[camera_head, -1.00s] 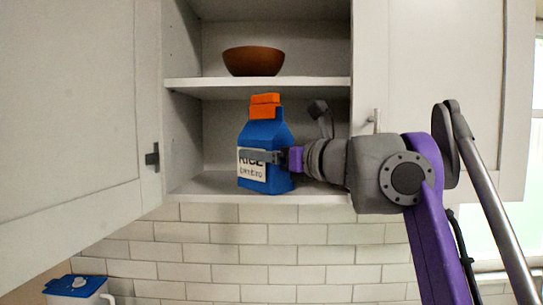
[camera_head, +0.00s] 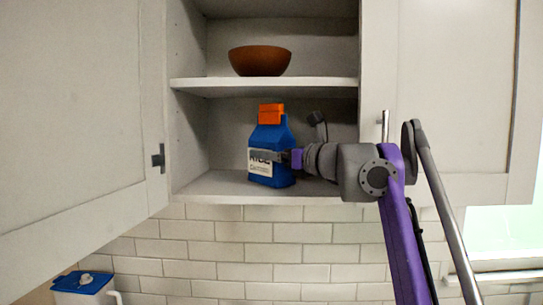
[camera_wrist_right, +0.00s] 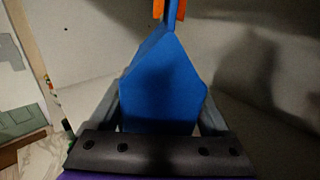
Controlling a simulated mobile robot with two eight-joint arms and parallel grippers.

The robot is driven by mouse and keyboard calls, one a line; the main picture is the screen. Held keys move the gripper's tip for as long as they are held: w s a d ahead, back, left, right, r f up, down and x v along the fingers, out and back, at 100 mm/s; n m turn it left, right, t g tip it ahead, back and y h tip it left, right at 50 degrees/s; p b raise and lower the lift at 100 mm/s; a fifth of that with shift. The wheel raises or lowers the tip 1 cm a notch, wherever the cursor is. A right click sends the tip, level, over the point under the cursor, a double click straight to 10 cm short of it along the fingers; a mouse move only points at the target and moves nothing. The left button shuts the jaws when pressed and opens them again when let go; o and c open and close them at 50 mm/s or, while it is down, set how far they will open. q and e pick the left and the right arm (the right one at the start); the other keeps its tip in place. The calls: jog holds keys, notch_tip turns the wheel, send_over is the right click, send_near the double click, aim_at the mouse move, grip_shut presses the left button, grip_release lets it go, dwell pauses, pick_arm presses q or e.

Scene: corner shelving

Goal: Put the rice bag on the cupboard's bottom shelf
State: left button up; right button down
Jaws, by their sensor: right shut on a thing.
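The rice bag (camera_head: 270,139) is blue with an orange top and a white label reading RICE. It is upright in the open cupboard, just over or on the bottom shelf (camera_head: 215,187); I cannot tell whether its base touches. My right gripper (camera_head: 268,156) is shut on the bag's middle, coming in from the right. In the right wrist view the blue bag (camera_wrist_right: 165,85) sits between the two grey fingers (camera_wrist_right: 160,118). My left gripper is not in view.
A brown bowl (camera_head: 260,61) stands on the shelf above (camera_head: 320,83). The open cupboard door (camera_head: 80,110) is at left, and a closed door (camera_head: 450,80) at right. A white jug with a blue lid (camera_head: 83,284) is below left. The bottom shelf is bare left of the bag.

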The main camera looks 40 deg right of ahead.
jog(key=shift+s+a+f, duration=0.1)
jog(key=shift+s+f, duration=0.05)
jog(key=shift+f, duration=0.1)
jog(key=shift+s+a, duration=0.1)
jog(key=shift+s, duration=0.2)
jog(key=shift+w, duration=0.15)
jog(key=shift+c, duration=1.4)
grip_release()
jog(key=shift+w+f, duration=0.15)
jog(key=shift+f, duration=0.1)
jog(key=shift+o, duration=1.2)
jog(key=shift+r, duration=0.1)
jog(key=shift+o, duration=0.2)
jog(key=shift+s+r, duration=0.15)
jog(key=shift+s, duration=0.2)
jog(key=s, duration=0.7)
jog(key=shift+d+b, duration=0.4)
